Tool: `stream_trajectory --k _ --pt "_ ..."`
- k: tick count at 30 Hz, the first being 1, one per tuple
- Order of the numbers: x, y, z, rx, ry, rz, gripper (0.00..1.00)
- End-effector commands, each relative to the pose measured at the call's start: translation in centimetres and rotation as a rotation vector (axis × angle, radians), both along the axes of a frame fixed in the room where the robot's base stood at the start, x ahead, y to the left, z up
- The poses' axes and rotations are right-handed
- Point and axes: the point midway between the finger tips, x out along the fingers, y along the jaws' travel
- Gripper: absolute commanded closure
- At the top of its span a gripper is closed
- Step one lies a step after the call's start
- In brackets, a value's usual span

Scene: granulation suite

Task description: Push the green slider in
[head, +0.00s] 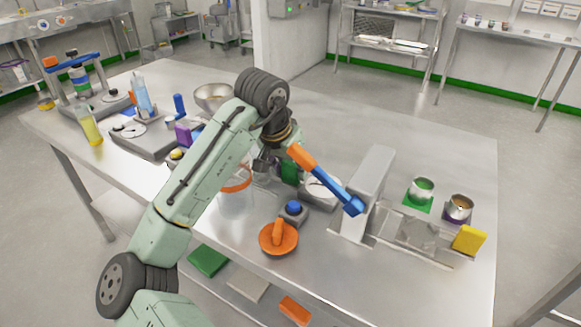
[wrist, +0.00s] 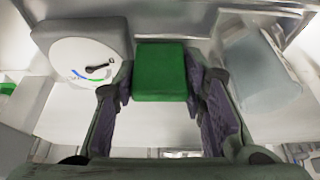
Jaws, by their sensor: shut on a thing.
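The green slider (wrist: 160,70) is a green block between the two dark fingers of my gripper (wrist: 160,86) in the wrist view. The fingers are shut on its sides. In the head view the green slider (head: 289,171) is partly hidden behind my gripper (head: 271,163). How far the slider sits in its housing cannot be told.
A round dial gauge (wrist: 88,62) is left of the slider in the wrist view. In the head view an orange and blue lever (head: 325,178) slants close to the right of my gripper. A blue button (head: 293,208) and an orange knob (head: 278,237) are in front.

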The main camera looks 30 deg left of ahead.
Motion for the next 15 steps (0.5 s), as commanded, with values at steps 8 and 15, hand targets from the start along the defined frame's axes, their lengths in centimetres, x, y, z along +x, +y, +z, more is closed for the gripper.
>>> stream_trajectory --k 8,15 --pt "0.0 0.01 0.02 0.0 0.0 0.0 0.98" --pt "0.0 0.02 0.02 0.0 0.0 0.0 1.0"
